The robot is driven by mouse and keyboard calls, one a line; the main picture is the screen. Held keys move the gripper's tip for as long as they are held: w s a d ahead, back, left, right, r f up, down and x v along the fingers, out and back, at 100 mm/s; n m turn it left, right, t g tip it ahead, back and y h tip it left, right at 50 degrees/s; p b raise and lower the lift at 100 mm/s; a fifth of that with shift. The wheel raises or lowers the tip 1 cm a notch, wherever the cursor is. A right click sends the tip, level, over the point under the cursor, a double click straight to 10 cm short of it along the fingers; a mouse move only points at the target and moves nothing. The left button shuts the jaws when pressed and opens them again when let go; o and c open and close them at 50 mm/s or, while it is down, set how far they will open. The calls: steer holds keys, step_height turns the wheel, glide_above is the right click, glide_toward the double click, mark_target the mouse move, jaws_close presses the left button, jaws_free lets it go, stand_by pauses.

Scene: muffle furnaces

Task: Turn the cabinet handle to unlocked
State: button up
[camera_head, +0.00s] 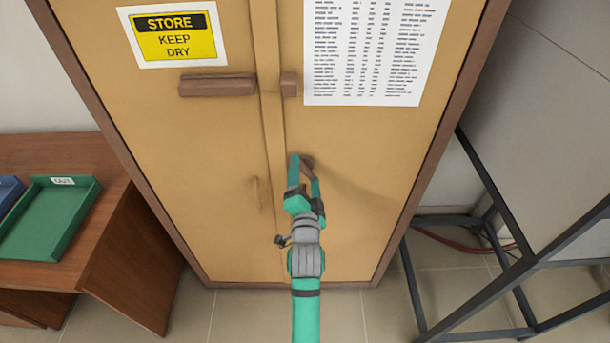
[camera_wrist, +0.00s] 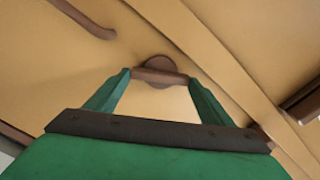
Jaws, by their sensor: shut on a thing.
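The cabinet (camera_head: 360,190) is a tall tan two-door unit with a brown frame. Its small brown turn handle (camera_head: 307,161) sits on the right door near the centre seam, partly hidden by my gripper (camera_head: 304,169). In the wrist view, the handle (camera_wrist: 158,76) is a short bar on a round brown base (camera_wrist: 160,63). My green fingers are shut on the bar, one at each end, and my gripper (camera_wrist: 160,79) faces the door. Both doors look closed. I cannot tell from the frames whether the lock is released.
A brown bar (camera_head: 217,85) crosses the left door, with a small brown block (camera_head: 289,85) right of the seam. A desk with a green tray (camera_head: 50,220) stands left. A dark metal frame (camera_head: 480,333) stands close on the right. Floor shows before the cabinet.

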steer(key=m, duration=0.6)
steer(key=shift+a+f, duration=0.1)
stand_by(0.6)
steer(key=o, duration=1)
steer(key=shift+o, duration=0.2)
steer(key=s, duration=1)
steer(key=shift+s, duration=0.4)
